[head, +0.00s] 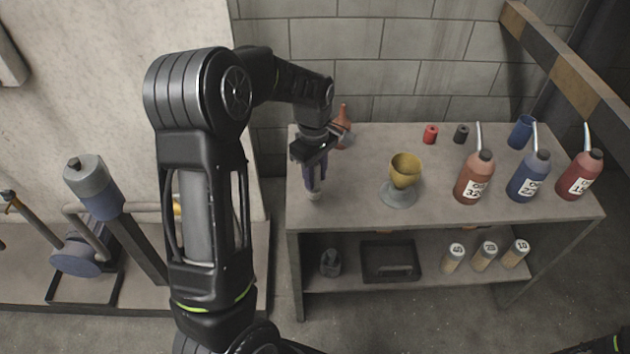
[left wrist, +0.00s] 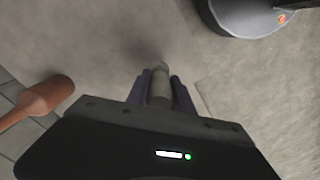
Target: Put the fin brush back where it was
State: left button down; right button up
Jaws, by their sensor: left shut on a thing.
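My left gripper (head: 314,178) is over the left end of the grey bench (head: 350,210) and points down. It is shut on a slim, pale grey piece, which I take to be the fin brush (head: 315,196). The brush's lower end shows just below the fingers, close to the bench top; I cannot tell whether it touches. In the left wrist view the brush (left wrist: 160,86) sits between the two purple fingers (left wrist: 160,92). Most of it is hidden by the gripper. My right gripper is not in view.
A reddish-brown bottle (head: 343,130) stands just behind my left gripper. A yellow cup (head: 405,170) on a grey base is to the right. Farther right are several spouted bottles (head: 474,180). A black tray (head: 388,262) is on the lower shelf.

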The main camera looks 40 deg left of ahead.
pick_arm(q)
jog(key=shift+f, duration=1.25)
jog(key=shift+f, duration=0.1)
jog(key=shift+f, duration=0.15)
jog(key=c, duration=1.1)
grip_release()
notch_tip(320, 180, up, 12)
jog(key=shift+a+r+b, duration=0.15)
jog(key=shift+r+b, duration=0.1)
jog(key=shift+b, duration=0.05)
